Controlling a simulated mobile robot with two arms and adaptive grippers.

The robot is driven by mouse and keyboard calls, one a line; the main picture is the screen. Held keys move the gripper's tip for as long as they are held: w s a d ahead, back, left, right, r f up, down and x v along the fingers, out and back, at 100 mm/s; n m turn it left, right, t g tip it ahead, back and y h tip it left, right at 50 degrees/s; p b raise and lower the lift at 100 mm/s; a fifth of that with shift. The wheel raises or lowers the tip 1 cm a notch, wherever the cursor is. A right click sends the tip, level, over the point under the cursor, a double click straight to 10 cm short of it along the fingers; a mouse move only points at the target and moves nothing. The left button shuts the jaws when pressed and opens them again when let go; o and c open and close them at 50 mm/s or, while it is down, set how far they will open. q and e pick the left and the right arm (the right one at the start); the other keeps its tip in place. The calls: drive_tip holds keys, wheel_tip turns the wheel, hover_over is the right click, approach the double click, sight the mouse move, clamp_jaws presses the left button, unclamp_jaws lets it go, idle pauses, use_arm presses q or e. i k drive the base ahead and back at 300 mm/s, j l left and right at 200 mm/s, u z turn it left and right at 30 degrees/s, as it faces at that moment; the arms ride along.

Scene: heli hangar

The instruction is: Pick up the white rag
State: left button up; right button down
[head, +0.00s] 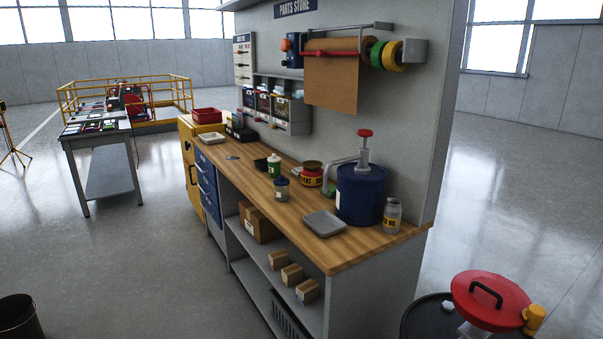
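I cannot make out a white rag for certain anywhere in the head view. A small whitish item (448,306) lies on top of the dark drum (420,322) at the lower right, too small to identify. Neither of my grippers is in view.
A wooden-topped workbench (285,215) holds a blue pump container (360,195), a glass jar (392,214), a grey tray (325,223) and several cans. A red-lidded can (490,297) stands lower right. A grey table (98,135) stands left.

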sight(296, 171)
drive_tip(key=i+j+u, duration=0.9)
drive_tip(key=i+u, duration=0.15)
drive_tip(key=i, duration=0.25)
drive_tip(key=i+j+u, duration=0.1)
drive_tip(key=i+u, duration=0.25)
drive_tip(key=i+j+z, duration=0.1)
drive_tip(key=i+z, duration=0.3)
drive_tip(key=i, duration=0.15)
drive_tip(key=i+j+z, duration=0.4)
drive_tip(key=i, duration=0.15)
drive_tip(key=i+j+z, duration=0.4)
drive_tip(key=i+l, duration=0.05)
drive_tip(key=i, duration=0.05)
